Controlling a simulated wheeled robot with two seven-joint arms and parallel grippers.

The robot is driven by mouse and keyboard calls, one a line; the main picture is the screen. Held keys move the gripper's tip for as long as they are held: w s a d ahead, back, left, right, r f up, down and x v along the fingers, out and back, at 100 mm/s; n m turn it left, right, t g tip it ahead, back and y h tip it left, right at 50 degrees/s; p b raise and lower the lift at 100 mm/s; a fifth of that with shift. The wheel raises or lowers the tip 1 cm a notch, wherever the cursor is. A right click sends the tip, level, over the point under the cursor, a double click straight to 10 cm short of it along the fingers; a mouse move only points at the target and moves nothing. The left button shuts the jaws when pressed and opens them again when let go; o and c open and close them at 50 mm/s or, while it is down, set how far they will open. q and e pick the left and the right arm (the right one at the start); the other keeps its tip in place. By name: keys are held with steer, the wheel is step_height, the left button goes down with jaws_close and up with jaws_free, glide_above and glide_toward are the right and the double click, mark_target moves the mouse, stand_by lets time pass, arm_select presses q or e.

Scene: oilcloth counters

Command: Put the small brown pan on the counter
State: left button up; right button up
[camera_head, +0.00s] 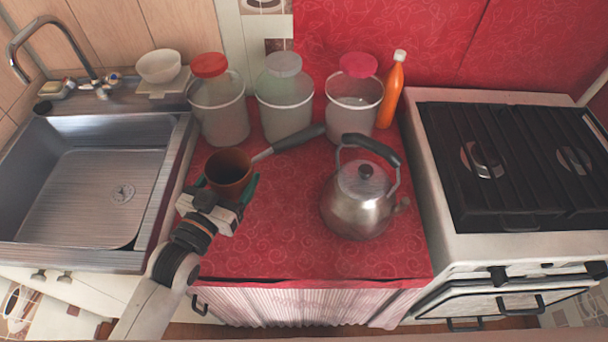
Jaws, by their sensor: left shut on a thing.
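The small brown pan (230,168) is over the left part of the red counter (290,245), with its long dark handle pointing right and back. My left gripper (229,190) comes in from the front left and is shut on the pan, its green-tipped fingers at the pan's near side. The gripper body hides the pan's lower part, so I cannot tell whether its base touches the counter. My right gripper is not in view.
A steel kettle (357,206) stands right of the pan. Several lidded jars, including a middle one (285,100), and an orange bottle (391,92) line the back. The sink (60,262) is left, the stove (440,215) right. The counter's front middle is clear.

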arm_select(q)
steer(key=shift+w+a+f, duration=0.15)
steer(key=shift+w+f, duration=0.3)
steer(key=shift+f, duration=0.15)
steer(key=shift+w+a+f+h, duration=0.1)
steer(key=shift+a+h, duration=0.05)
steer(key=shift+h, duration=0.15)
steer(key=shift+f, duration=0.35)
step_height(320, 180, down, 4)
steer(key=shift+f, duration=0.8)
steer(key=shift+f+b, duration=0.35)
steer(key=shift+f, duration=1.4)
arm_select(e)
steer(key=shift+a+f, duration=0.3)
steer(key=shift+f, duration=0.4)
